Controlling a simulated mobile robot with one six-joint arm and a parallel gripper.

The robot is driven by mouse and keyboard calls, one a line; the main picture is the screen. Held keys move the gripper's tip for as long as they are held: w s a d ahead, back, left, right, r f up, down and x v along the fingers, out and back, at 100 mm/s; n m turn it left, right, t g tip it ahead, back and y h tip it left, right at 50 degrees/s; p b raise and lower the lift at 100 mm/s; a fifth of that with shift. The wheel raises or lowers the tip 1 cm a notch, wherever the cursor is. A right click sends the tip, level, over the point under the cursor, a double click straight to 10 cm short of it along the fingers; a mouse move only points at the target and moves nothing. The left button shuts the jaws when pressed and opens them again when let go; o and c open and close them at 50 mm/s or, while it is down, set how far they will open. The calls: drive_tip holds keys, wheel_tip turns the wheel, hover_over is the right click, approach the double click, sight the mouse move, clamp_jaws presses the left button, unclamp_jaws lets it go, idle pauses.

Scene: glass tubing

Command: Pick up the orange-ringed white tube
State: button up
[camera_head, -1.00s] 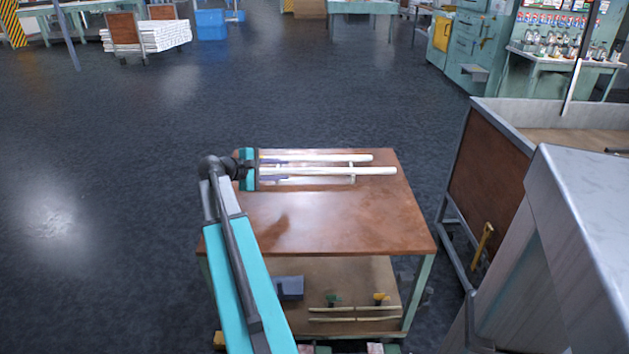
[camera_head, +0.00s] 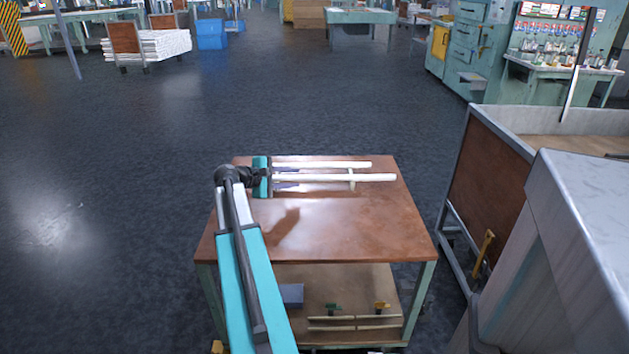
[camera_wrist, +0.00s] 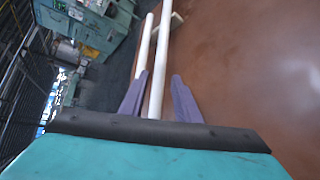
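Two long white tubes lie side by side above the brown table top, the far tube (camera_head: 325,164) and the near tube (camera_head: 345,177). No orange ring shows on either, so I cannot tell which is the ringed one. My gripper (camera_head: 297,178) is at their left ends, pointing right along them. In the wrist view its purple fingers (camera_wrist: 160,75) are open, with one white tube (camera_wrist: 160,55) running between them. The other white tube (camera_wrist: 145,45) passes outside, by the left finger. I cannot tell whether the fingers touch either tube.
A small pale support (camera_head: 351,180) stands by the tubes toward their right ends. The front of the table top (camera_head: 340,230) is clear. A lower shelf (camera_head: 350,285) holds small items. A grey-framed cart (camera_head: 490,180) stands to the right, and open floor lies left.

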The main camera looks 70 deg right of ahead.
sight(310, 178)
drive_tip(key=shift+x, duration=1.65)
drive_tip(key=shift+b+x, duration=0.8)
drive_tip(key=shift+x, duration=1.85)
drive_tip(key=shift+w+f, duration=0.1)
drive_tip(key=shift+a, duration=0.1)
clamp_jaws()
